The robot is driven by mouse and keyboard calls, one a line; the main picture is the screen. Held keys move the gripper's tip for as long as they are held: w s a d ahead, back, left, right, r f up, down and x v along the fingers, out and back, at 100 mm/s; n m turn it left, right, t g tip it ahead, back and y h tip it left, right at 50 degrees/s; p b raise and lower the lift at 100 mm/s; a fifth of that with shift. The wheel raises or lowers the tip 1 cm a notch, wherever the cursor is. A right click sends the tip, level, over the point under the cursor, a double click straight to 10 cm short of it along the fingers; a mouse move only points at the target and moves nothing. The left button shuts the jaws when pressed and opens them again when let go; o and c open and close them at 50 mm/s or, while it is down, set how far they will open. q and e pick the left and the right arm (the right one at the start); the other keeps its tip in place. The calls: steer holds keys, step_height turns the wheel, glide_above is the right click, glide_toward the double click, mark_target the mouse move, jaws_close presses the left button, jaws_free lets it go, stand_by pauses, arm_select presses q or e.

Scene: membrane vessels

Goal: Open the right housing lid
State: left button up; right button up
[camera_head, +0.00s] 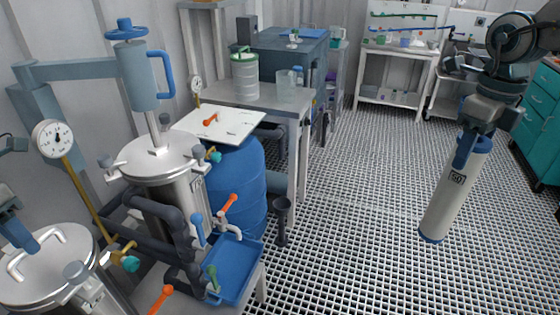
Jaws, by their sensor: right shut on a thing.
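The right housing (182,202) is a steel vessel left of centre. Its round lid (140,165) sits on top, with swing clamps around the rim. A rod runs from the lid up to a blue-grey lifting arm (80,69) with a blue handle (164,75). The left housing's lid (45,268), with a white handle, is at the lower left. My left gripper (20,234) is partly in view at the left edge, above that lid; its jaw opening is unclear. My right gripper (472,146) is shut on a white cartridge (446,200) marked 50, hanging tilted above the floor.
A pressure gauge (52,139) stands by the housings. A blue drum (238,180) with a white board (222,124) on top is right of the right housing. A blue tray (230,272) is below. Grated floor (345,220) lies clear on the right.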

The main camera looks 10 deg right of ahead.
arm_select(q)
steer(key=shift+s+d+f, duration=0.1)
steer(key=shift+f, duration=0.1)
steer(key=shift+w+a, duration=0.2)
steer(key=shift+c, duration=1.1)
jaws_close()
